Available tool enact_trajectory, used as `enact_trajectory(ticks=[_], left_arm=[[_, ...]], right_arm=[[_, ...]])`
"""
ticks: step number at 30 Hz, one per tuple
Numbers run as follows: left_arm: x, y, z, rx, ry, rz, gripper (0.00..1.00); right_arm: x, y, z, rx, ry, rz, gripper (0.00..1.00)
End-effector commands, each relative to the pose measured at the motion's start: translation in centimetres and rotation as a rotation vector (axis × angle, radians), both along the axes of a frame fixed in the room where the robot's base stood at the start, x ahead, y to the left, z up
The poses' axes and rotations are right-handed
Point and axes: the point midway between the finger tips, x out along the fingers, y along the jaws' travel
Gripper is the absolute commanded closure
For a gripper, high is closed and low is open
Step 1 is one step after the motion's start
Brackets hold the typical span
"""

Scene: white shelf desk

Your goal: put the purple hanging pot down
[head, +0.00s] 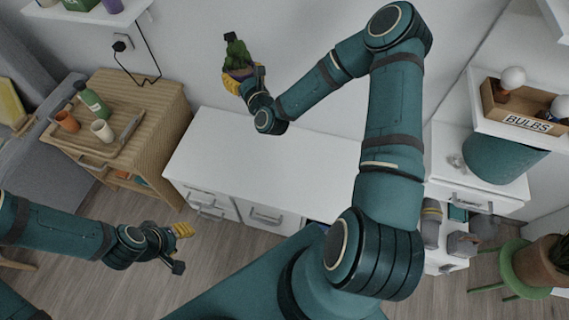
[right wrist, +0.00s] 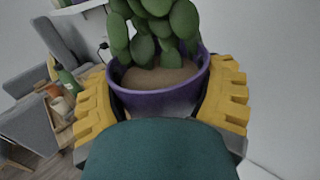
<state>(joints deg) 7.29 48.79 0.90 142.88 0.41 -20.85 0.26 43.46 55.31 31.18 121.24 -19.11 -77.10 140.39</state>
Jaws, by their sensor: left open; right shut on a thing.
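The purple hanging pot (right wrist: 160,100) holds a green leafy plant and brown soil. In the right wrist view it sits between the yellow fingers of my right gripper (right wrist: 163,108), which is shut on it. In the head view the pot (head: 240,72) and my right gripper (head: 243,79) are near the white back wall, above the back left of the white shelf desk (head: 265,165). The pot looks roughly upright in the wrist view. Its underside is hidden. My left gripper (head: 181,231) is open and empty over the floor, front left.
The desk top is bare. To its left a wooden cabinet (head: 150,100) carries a tray with a green bottle (head: 92,100) and cups. At right stand a box marked BULBS (head: 525,122), a teal bin (head: 500,158) and a potted plant on a green stool (head: 515,270).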

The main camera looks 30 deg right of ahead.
Motion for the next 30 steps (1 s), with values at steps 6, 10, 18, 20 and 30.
enact_trajectory(ticks=[6,10,18,20,30], left_arm=[[-0.3,0.0,-2.4,-0.001,0.005,-0.006,0.53],[-0.4,-0.1,-3.6,-0.001,0.008,-0.01,0.53],[-0.6,-0.1,-5.3,-0.003,0.012,-0.014,0.53],[-0.6,-0.1,-5.5,-0.003,0.012,-0.015,0.53],[-0.5,-0.1,-6.8,-0.002,0.009,-0.015,0.53]], right_arm=[[-1.6,-4.3,-12.8,-0.006,0.005,-0.037,0.71],[-3.7,-5.8,-19.8,-0.015,0.009,-0.036,0.71],[-8.7,-6.2,-30.6,-0.025,0.017,-0.002,0.71],[-9.4,-6.0,-31.9,-0.028,0.017,0.007,0.71],[-10.6,-5.7,-37.3,-0.029,0.017,0.022,0.71]])
